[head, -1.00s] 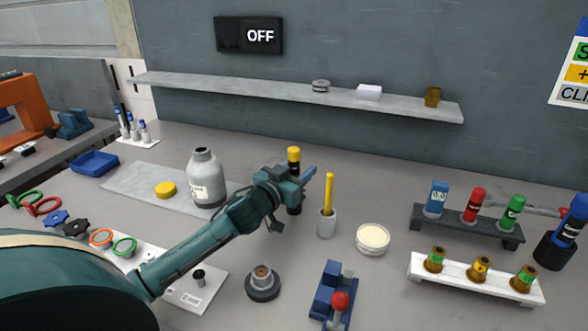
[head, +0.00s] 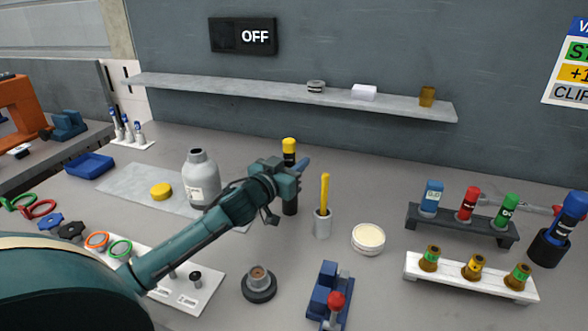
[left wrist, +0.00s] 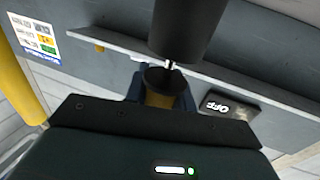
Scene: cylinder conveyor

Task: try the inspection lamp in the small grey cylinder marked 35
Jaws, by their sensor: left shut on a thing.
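A black and yellow lamp-like stick (head: 289,147) stands upright in my left gripper (head: 296,174), which is shut on it. Its black lower part (head: 290,205) shows below the fingers. I cannot tell if its foot touches the table. In the left wrist view its black body (left wrist: 185,28) is close to the camera. A grey bottle-shaped cylinder (head: 201,165) with a white label stands left of the gripper, apart from it, on a pale mat (head: 125,184). The label is too small to read. My right gripper is not in view.
A grey cup (head: 322,225) with a yellow stick stands just right of the gripper. A round cream dish (head: 368,238), a dark socket (head: 260,284) and a blue red-knobbed device (head: 328,292) are nearer. Racks (head: 412,218) stand right. An OFF sign (head: 243,36) hangs above the shelf (head: 230,92).

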